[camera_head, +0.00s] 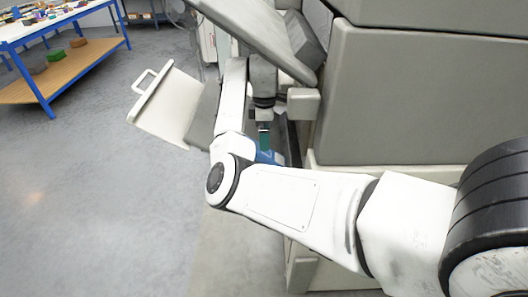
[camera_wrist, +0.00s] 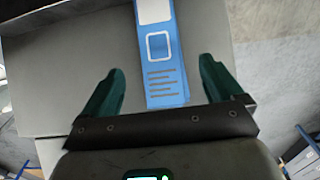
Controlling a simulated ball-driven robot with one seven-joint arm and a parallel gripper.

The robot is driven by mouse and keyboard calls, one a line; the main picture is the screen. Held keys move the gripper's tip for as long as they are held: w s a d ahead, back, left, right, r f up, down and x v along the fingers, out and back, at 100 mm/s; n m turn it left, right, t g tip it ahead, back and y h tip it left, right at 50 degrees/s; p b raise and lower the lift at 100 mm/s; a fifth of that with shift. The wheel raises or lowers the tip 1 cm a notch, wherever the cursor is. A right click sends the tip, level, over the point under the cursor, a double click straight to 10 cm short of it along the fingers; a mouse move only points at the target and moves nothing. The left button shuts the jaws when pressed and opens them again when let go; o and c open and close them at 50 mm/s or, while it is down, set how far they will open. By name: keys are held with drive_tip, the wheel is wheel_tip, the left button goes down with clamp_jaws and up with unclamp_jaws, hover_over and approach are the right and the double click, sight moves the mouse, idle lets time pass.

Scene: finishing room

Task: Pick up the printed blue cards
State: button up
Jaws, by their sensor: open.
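The printed blue cards (camera_wrist: 166,75) show in the wrist view as a blue strip with a white outlined square and brown lines. They lie on a grey surface (camera_wrist: 75,60), running up out of the top of the picture. My gripper (camera_wrist: 160,67) is open, with one teal finger on each side of the strip and a gap to it on both sides. I cannot tell the height of the fingers above the cards. In the head view a bit of blue (camera_head: 268,156) shows below the teal fingers of my gripper (camera_head: 264,136), partly hidden by my arm.
A large grey machine (camera_head: 420,100) stands close at the right. Its sloped panel (camera_head: 255,35) hangs above my gripper, and a pale tray with a handle (camera_head: 170,105) juts out left. A blue-framed table (camera_head: 65,90) stands far left. The floor at left is clear.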

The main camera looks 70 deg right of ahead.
sight(264, 154)
drive_tip(key=shift+f+p, duration=0.5)
drive_tip(key=shift+f, duration=2.6)
drive_tip(key=c, duration=1.3)
drive_tip(key=shift+w+a+r, duration=0.1)
